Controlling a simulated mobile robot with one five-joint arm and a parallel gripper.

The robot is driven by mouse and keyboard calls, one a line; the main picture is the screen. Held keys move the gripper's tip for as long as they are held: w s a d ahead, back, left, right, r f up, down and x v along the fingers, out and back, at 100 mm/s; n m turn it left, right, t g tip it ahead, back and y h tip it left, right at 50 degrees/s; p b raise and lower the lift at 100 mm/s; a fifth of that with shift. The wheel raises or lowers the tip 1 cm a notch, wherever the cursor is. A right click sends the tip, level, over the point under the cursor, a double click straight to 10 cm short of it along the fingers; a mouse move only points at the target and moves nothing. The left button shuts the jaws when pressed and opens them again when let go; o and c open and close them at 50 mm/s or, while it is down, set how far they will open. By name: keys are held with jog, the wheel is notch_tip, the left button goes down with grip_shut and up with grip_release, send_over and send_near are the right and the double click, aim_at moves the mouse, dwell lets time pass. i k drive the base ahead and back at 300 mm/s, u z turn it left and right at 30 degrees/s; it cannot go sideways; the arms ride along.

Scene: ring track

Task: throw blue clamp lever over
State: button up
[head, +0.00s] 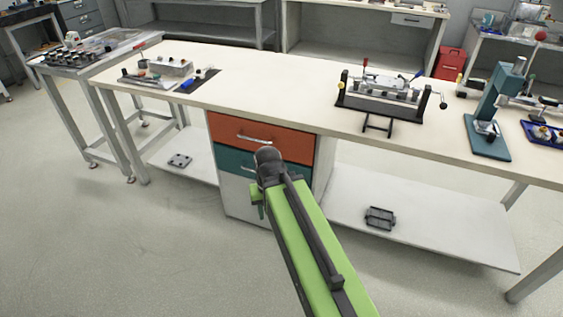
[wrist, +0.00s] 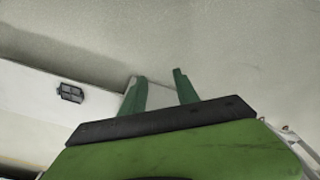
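A clamp fixture (head: 385,96) with a black base stands on the bench, right of centre in the head view. Its blue clamp lever (head: 418,74) sticks up at a slant on the right part of the fixture. A red-tipped lever (head: 365,64) stands upright on its left part. My gripper shows in the wrist view (wrist: 160,84) with its two green fingers apart and nothing between them. In the head view my green arm reaches out in front of the drawers, below the bench top and left of the fixture. The fixture is not in the wrist view.
The long white bench (head: 285,82) has clear top between the fixture and a dark mat (head: 200,80) at left. A teal press (head: 495,115) stands right of the fixture. An orange drawer (head: 255,136) is under the bench. A dark block (head: 380,217) lies on the lower shelf.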

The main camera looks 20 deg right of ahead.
aim_at(420, 72)
jog(key=u, duration=0.85)
jog(key=k, duration=0.7)
jog(key=z, duration=0.8)
jog(key=i, duration=1)
jog(key=z, duration=0.05)
